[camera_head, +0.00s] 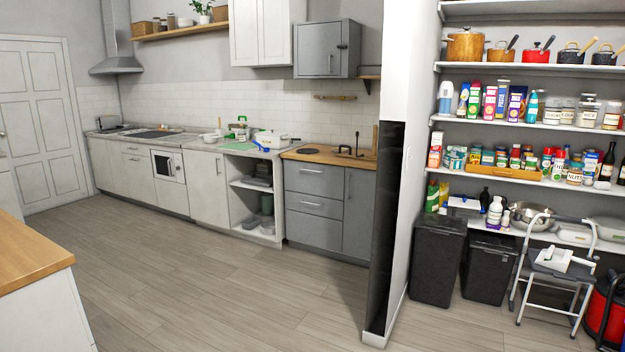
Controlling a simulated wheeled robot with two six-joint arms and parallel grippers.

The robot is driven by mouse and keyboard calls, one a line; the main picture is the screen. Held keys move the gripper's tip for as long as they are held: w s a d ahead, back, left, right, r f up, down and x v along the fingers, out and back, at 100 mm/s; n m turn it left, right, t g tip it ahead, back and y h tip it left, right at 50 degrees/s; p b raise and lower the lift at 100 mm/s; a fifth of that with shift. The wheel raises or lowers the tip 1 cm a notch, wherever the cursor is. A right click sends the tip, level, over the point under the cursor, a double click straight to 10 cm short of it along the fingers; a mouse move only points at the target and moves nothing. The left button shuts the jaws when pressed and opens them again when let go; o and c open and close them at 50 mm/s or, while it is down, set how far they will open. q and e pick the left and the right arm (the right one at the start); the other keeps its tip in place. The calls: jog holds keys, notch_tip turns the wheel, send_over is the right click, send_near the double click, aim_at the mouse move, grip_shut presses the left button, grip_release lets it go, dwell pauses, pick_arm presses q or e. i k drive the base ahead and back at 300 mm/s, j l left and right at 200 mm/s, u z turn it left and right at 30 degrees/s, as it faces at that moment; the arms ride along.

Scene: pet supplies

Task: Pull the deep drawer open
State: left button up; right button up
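A grey cabinet across the room has a stack of drawers on its left side, under a wooden worktop. The top drawer (306,186), the middle drawer (314,208) and the bottom drawer (314,232) all look shut. Each has a light bar handle. Which of them is the deep drawer I cannot tell for sure; the top and bottom ones look taller than the middle one. A plain grey door (357,212) is to their right. Neither of my grippers is in view.
Wooden floor (220,280) lies clear before the cabinets. A wooden-topped counter (30,252) stands at front left. A white wall end (398,220) juts out on the right, beside pantry shelves (480,123), two black bins (437,262) and a step stool (545,275).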

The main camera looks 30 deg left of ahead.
aim_at(319, 178)
jog(key=i+j+u, duration=0.3)
jog(key=i, duration=0.25)
jog(key=i+j+u, duration=0.2)
jog(key=i, duration=0.65)
jog(key=i+u, duration=0.2)
jog(key=i, duration=0.65)
jog(key=i+j+u, duration=0.2)
jog(key=i+u, duration=1.25)
jog(key=i+z, duration=0.25)
jog(key=i, duration=0.3)
jog(key=i+j+z, duration=0.25)
jog(key=i, duration=0.25)
